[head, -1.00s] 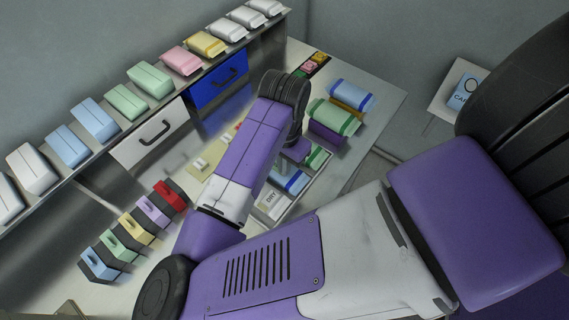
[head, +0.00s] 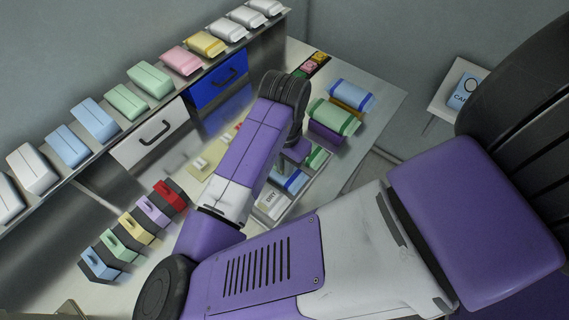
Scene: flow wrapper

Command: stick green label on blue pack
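Part of a blue pack (head: 293,181) shows in a tray (head: 309,187) on the bench, below my wrist. My gripper (head: 294,156) hangs over this tray, close to the blue pack. Its fingertips are hidden behind my arm, so I cannot tell whether it is open, or whether it touches or holds anything. A small green label (head: 299,73) appears at the near end of a dark strip at the back of the bench, beside red and yellow ones. More blue packs (head: 95,119) lie on the long shelf at the left. I cannot see whether any label is on the tray's blue pack.
A white DRY packet (head: 270,203) and part of a green pack (head: 317,158) share the tray. Several coloured handled blocks (head: 134,229) line the front left. White and blue drawers (head: 216,84) sit under the shelf.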

